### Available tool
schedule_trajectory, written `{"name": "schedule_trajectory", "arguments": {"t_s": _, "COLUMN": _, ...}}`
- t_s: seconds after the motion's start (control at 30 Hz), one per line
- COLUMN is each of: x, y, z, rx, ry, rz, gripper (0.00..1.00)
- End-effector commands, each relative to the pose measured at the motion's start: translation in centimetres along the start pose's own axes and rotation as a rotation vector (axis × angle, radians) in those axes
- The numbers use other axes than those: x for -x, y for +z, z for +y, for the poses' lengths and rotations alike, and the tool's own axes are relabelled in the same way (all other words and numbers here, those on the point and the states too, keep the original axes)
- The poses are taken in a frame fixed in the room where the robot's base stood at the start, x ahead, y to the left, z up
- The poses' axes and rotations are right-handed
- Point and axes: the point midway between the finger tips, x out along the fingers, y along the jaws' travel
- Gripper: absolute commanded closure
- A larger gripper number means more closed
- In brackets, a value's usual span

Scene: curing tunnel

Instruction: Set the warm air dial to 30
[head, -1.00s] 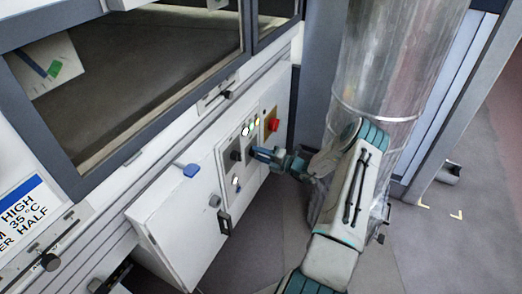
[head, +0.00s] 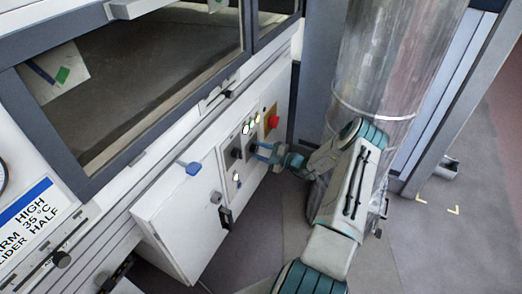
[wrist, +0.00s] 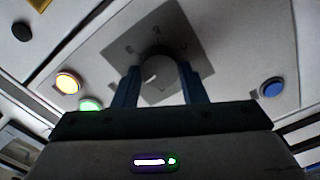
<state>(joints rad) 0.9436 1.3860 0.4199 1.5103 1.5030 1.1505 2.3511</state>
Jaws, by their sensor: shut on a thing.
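The control panel (head: 228,165) is on the white cabinet at the centre of the head view. In the wrist view a round dark dial knob (wrist: 157,68) sits on a grey square plate (wrist: 125,42) with small marks around it, too faint to read. My gripper (wrist: 155,85) has one finger on each side of this knob and is shut on it. In the head view my gripper (head: 262,152) reaches the panel from the right and hides part of the dial. A second dark knob (head: 236,153) shows left of it. The dial's setting cannot be read.
Lit yellow (wrist: 68,82) and green (wrist: 90,104) lamps and a blue button (wrist: 272,87) flank the dial. A red knob on a yellow plate (head: 272,121) is above. A large clear duct (head: 385,70) stands close behind my arm.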

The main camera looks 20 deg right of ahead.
Motion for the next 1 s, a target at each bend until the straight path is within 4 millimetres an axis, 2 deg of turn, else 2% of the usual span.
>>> {"name": "schedule_trajectory", "arguments": {"t_s": 0.03, "x": -0.4, "y": -0.6, "z": 0.1, "rx": -0.009, "ry": 0.003, "rz": 0.016, "gripper": 0.85}}
{"name": "schedule_trajectory", "arguments": {"t_s": 0.5, "x": -0.5, "y": -0.6, "z": 0.1, "rx": -0.019, "ry": 0.004, "rz": 0.016, "gripper": 0.85}}
{"name": "schedule_trajectory", "arguments": {"t_s": 0.53, "x": -0.5, "y": -0.6, "z": 0.1, "rx": -0.019, "ry": 0.004, "rz": 0.016, "gripper": 0.56}}
{"name": "schedule_trajectory", "arguments": {"t_s": 0.6, "x": -0.4, "y": -0.5, "z": 0.1, "rx": -0.019, "ry": 0.003, "rz": 0.014, "gripper": 0.4}}
{"name": "schedule_trajectory", "arguments": {"t_s": 0.9, "x": 0.3, "y": 0.0, "z": 0.2, "rx": -0.018, "ry": 0.005, "rz": 0.0, "gripper": 0.4}}
{"name": "schedule_trajectory", "arguments": {"t_s": 1.0, "x": 1.2, "y": 0.1, "z": 0.3, "rx": -0.018, "ry": 0.006, "rz": -0.003, "gripper": 0.4}}
